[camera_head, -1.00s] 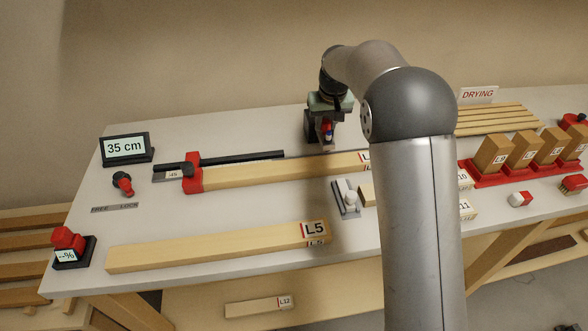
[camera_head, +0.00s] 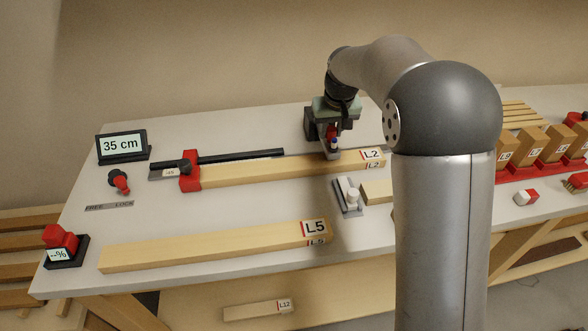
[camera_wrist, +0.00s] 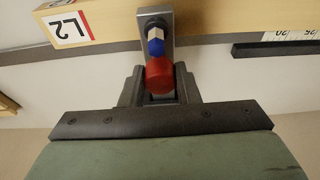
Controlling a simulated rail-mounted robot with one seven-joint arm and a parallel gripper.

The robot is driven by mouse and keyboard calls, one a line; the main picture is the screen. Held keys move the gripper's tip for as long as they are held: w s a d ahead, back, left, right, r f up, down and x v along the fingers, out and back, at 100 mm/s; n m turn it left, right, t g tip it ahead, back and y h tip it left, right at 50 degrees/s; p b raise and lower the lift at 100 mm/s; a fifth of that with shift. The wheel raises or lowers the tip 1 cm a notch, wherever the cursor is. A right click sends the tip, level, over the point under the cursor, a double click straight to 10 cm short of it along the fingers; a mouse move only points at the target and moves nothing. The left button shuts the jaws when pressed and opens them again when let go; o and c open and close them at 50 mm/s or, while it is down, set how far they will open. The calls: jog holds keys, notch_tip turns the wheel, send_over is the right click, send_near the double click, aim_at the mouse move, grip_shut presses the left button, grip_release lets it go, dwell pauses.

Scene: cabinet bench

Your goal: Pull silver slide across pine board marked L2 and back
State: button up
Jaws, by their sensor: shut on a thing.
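The pine board marked L2 (camera_head: 270,171) lies along the back of the bench, its left end in a red stop. In the wrist view the L2 label (camera_wrist: 68,29) is at the upper left. The silver slide (camera_wrist: 157,22) is a grey metal bar lying over the board's edge, with a white, blue and red handle (camera_wrist: 160,75). My gripper (camera_wrist: 160,90) is shut on the red end of this handle. In the head view my gripper (camera_head: 332,138) is at the board's back edge, left of its label; it hides much of the slide.
A dark rail (camera_head: 230,156) with a scale runs behind the board. Board L5 (camera_head: 210,246) lies in front. A grey plate with a white knob (camera_head: 350,196) stands between the boards. Red-based blocks (camera_head: 530,144) are at the right.

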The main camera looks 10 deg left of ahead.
aim_at(335, 144)
jog(key=shift+s+d+b, duration=0.25)
jog(key=shift+s+b, duration=0.1)
jog(key=shift+s, duration=0.3)
jog(key=shift+s+d+b, duration=0.25)
jog(key=shift+s+b, duration=0.05)
jog(key=shift+s, duration=0.3)
jog(key=shift+s+d+b, duration=0.25)
jog(key=shift+s+b, duration=0.1)
jog(key=shift+s, duration=0.4)
jog(key=shift+w+a+p, duration=0.5)
jog(key=shift+w+p, duration=0.45)
jog(key=shift+w, duration=0.45)
jog(key=shift+w+a+p, duration=0.5)
jog(key=shift+w+p, duration=0.45)
jog(key=shift+w, duration=0.45)
jog(key=shift+w+a+p, duration=0.5)
jog(key=shift+w+p, duration=0.45)
jog(key=shift+w, duration=0.45)
jog(key=o, duration=0.8)
jog(key=shift+o, duration=0.2)
jog(key=shift+r, duration=0.1)
